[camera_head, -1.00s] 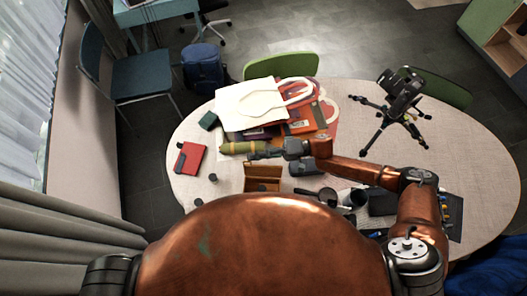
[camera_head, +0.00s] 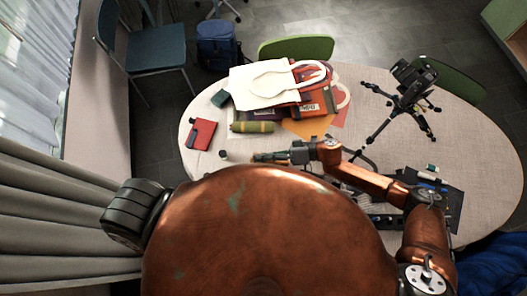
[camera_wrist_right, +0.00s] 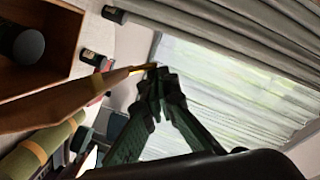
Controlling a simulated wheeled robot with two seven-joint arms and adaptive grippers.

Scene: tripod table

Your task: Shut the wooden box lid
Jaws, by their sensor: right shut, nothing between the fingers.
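The wooden box (camera_wrist_right: 62,42) shows at the upper left of the right wrist view, open, with a dark round thing inside. A long wooden panel (camera_wrist_right: 75,102), which looks like its lid, stands out from it, raised. My right gripper (camera_wrist_right: 157,82) is shut and empty, with its fingertips at the far end of this panel. I cannot tell whether they touch. In the head view the right gripper (camera_head: 262,157) reaches left over the near part of the table. My body hides the box there. My left gripper is not in view.
A green-yellow cylinder (camera_head: 252,127) lies just beyond the right gripper. Bags (camera_head: 265,85) pile up behind it, and a red book (camera_head: 201,134) lies to the left. A black tripod (camera_head: 405,100) stands at the right. The table (camera_head: 470,140) is clear at its right side.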

